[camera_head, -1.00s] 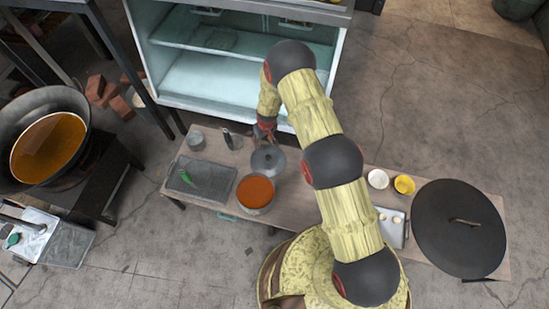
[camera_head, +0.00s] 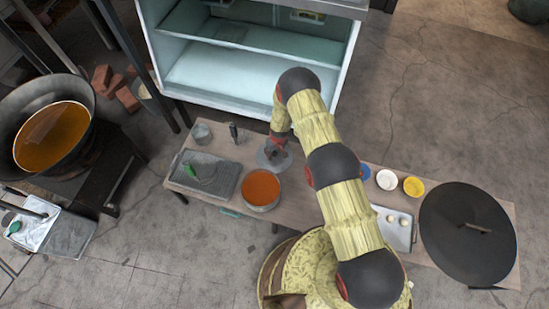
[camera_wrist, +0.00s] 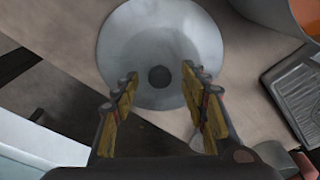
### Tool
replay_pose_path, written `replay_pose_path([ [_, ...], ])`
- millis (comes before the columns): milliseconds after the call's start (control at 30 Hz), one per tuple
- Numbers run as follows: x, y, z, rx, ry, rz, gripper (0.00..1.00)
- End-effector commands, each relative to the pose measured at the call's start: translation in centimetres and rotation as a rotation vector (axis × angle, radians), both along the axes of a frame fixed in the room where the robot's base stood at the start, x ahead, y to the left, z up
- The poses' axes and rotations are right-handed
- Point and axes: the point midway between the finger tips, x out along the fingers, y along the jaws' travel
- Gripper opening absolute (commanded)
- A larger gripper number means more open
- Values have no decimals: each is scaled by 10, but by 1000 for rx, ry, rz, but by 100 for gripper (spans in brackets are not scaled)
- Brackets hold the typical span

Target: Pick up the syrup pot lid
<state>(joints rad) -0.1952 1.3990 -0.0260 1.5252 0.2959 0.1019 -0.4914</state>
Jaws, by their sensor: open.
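The syrup pot lid (camera_head: 262,161) is a round grey disc lying on the table behind the syrup pot (camera_head: 261,206), which is open and shows orange-brown syrup. In the wrist view the lid (camera_wrist: 200,40) fills the upper middle, with a small dark round knob (camera_wrist: 159,77) at its centre. My gripper (camera_head: 276,151) is over the lid, pointing down. In the wrist view my gripper (camera_wrist: 159,80) is open, with its yellow fingers on either side of the knob. Nothing is held. I cannot tell how far the fingertips are above the lid.
A dark tray (camera_head: 222,183) with a green-handled tool lies left of the pot. A grey cup (camera_head: 201,134) and a dark upright item (camera_head: 233,132) stand behind. An open cabinet (camera_head: 240,80) is beyond the table. A large black lid (camera_head: 467,245) covers the table's right end.

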Motion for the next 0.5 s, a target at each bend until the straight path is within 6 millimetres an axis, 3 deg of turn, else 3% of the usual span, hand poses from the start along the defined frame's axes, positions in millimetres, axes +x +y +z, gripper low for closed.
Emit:
replay_pose_path([
  [300, 2, 1, -5, 0, -1, 1, 44],
  [500, 2, 1, -5, 0, -1, 0, 33],
])
